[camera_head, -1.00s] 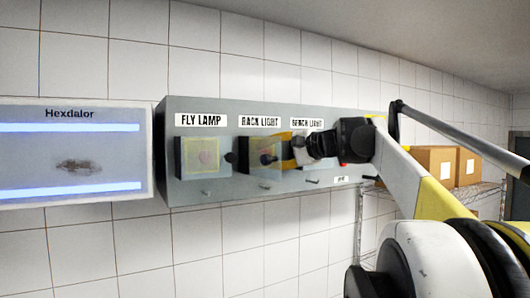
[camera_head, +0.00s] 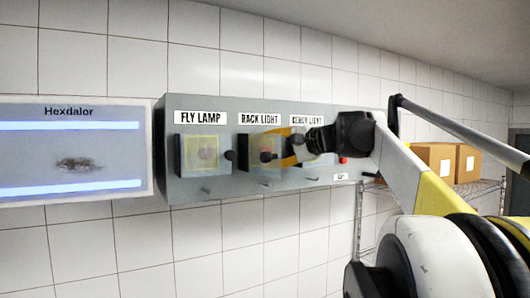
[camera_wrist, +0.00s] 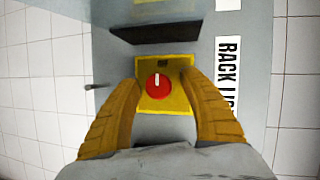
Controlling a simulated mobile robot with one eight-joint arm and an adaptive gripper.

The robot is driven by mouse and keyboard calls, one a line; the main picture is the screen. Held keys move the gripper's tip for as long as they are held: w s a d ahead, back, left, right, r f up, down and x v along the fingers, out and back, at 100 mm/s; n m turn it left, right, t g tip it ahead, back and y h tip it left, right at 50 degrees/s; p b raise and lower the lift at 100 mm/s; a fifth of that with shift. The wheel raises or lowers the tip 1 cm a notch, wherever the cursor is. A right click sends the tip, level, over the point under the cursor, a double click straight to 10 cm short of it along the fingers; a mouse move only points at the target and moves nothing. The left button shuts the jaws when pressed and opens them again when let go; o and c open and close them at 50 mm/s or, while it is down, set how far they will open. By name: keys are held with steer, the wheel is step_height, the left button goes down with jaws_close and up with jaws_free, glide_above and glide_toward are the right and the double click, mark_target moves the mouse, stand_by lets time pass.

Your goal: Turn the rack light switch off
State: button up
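The rack light switch is a red round knob (camera_wrist: 158,87) with a white mark, on a yellow plate (camera_wrist: 152,104). My gripper (camera_wrist: 164,70) is open, one yellow finger on each side of the knob, with visible gaps between. In the head view my gripper (camera_head: 281,153) is at the rack light switch box (camera_head: 250,166), coming from the right. It hides part of that box, and I cannot make out the knob's position there.
The grey panel (camera_head: 222,192) also holds the fly lamp switch (camera_head: 200,154) at left and the partly hidden bench light switch at right. A dark bar (camera_wrist: 155,33) stands beside the rack switch. A lit Hexdalor unit (camera_head: 75,150) hangs left; boxes (camera_head: 434,157) stand right.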

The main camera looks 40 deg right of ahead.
steer(key=v, duration=1.2)
stand_by(0.3)
